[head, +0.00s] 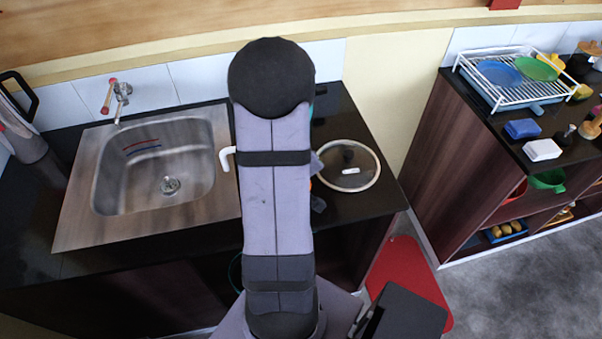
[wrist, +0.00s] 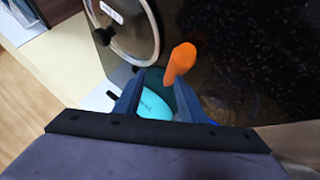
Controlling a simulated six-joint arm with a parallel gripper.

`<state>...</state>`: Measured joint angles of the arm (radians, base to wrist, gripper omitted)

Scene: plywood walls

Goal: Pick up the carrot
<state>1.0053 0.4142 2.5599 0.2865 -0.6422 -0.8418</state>
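The carrot (wrist: 180,62) is orange and lies on the dark speckled counter in the wrist view, just beyond my gripper (wrist: 158,88). Its lower end is close to the right fingertip; I cannot tell whether they touch. My gripper's two blue fingers are spread apart, and the carrot is not clamped between them. In the head view my arm hides most of the gripper and the carrot; only a small orange patch shows at the arm's right edge.
A turquoise object (wrist: 152,107) shows between the fingers. A round glass lid (head: 346,166) lies right of my arm; it also shows in the wrist view (wrist: 128,28). A sink (head: 160,165) is on the left. A dish rack (head: 513,75) stands on the right cabinet.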

